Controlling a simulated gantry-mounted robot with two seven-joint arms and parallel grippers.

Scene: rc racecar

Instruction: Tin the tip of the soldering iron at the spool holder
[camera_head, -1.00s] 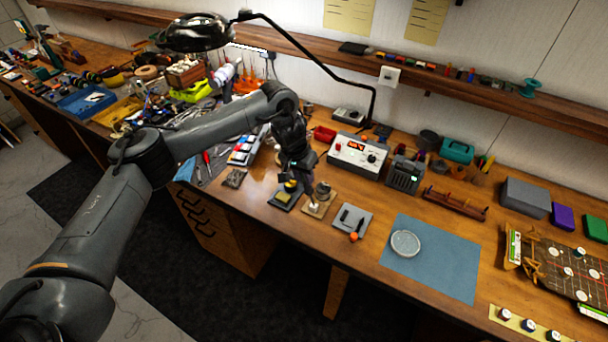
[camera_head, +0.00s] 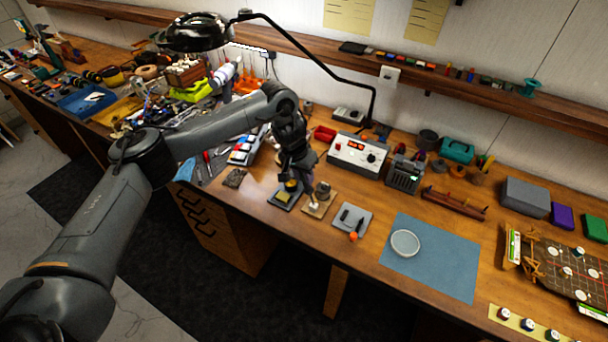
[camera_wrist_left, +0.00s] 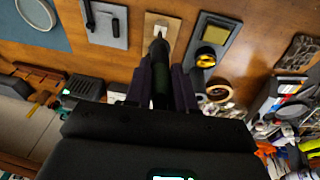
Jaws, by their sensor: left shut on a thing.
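My left gripper (camera_head: 296,176) is shut on the soldering iron, over the front of the bench. In the left wrist view the dark handle of the soldering iron (camera_wrist_left: 160,72) sits between the two fingers and points toward a small wooden base. That base, which looks like the spool holder (camera_head: 318,209), carries a grey round spool and a pale piece at its front. It also shows in the left wrist view (camera_wrist_left: 172,23). The iron's tip is too small and dark to tell whether it touches anything there. My right gripper is not in view.
A dark tray (camera_head: 282,202) with a yellow pad stands just left of the wooden base. A white station (camera_head: 355,157) stands behind. The blue mat (camera_head: 440,265) holds a round dish (camera_head: 405,243).

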